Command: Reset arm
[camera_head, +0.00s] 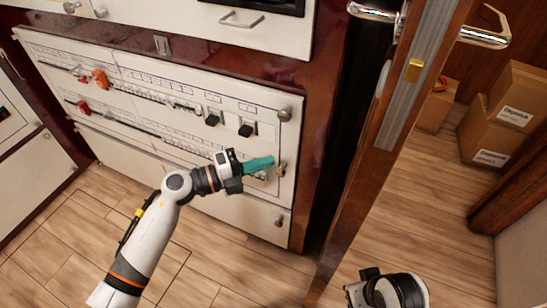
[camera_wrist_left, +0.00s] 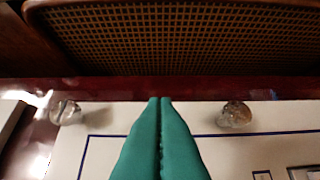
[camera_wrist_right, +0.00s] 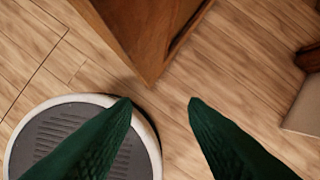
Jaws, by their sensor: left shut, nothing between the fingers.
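My left arm reaches in from the lower left in the head view. Its left gripper (camera_head: 270,161) is shut and empty, with its green fingers at the lower right part of the white breaker panel (camera_head: 222,140). The left wrist view shows the fingertips (camera_wrist_left: 160,100) pressed together, with the panel edge and two knobs around them; I cannot tell whether they touch the panel. My right gripper (camera_wrist_right: 158,103) is open and empty above the wood floor in the right wrist view. In the head view only part of my right wrist shows at the bottom edge.
An open door (camera_head: 395,110) with metal handles stands to the right. Cardboard boxes (camera_head: 513,103) are stacked beyond it. The wood floor (camera_head: 215,262) before the panel is clear.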

